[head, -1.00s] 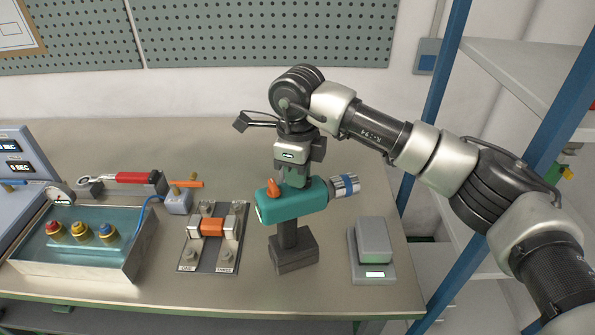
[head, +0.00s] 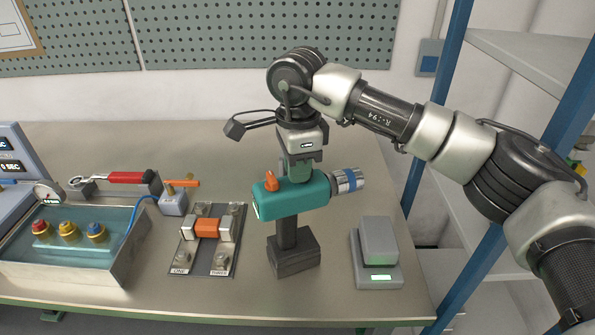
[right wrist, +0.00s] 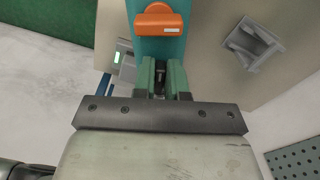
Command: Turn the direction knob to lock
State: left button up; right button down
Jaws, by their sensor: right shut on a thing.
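A teal drill-like tool (head: 292,200) stands upright on a dark base, its grey chuck with blue bands pointing right. An orange knob (head: 271,181) sits on its top, left of my fingers. In the right wrist view the orange knob (right wrist: 158,20) shows a white mark and lies just beyond my fingertips. My right gripper (head: 298,174) points down onto the tool's top, and it also shows in the right wrist view (right wrist: 162,75). It is shut on a small dark part, mostly hidden between the fingers. My left gripper is not in view.
Left of the tool is a plate with an orange-and-silver part (head: 208,228). A grey box with a green display (head: 377,250) stands to the right. A metal tray (head: 65,275) with coloured knobs is at far left. Blue shelving (head: 445,120) stands at right.

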jog(key=shift+n, duration=0.6)
jog(key=c, duration=1.2)
grip_release()
jog(key=shift+o, duration=0.2)
notch_tip(320, 180, up, 11)
jog(key=b, duration=0.1)
jog(key=shift+b, duration=0.4)
jog(key=shift+f, duration=0.1)
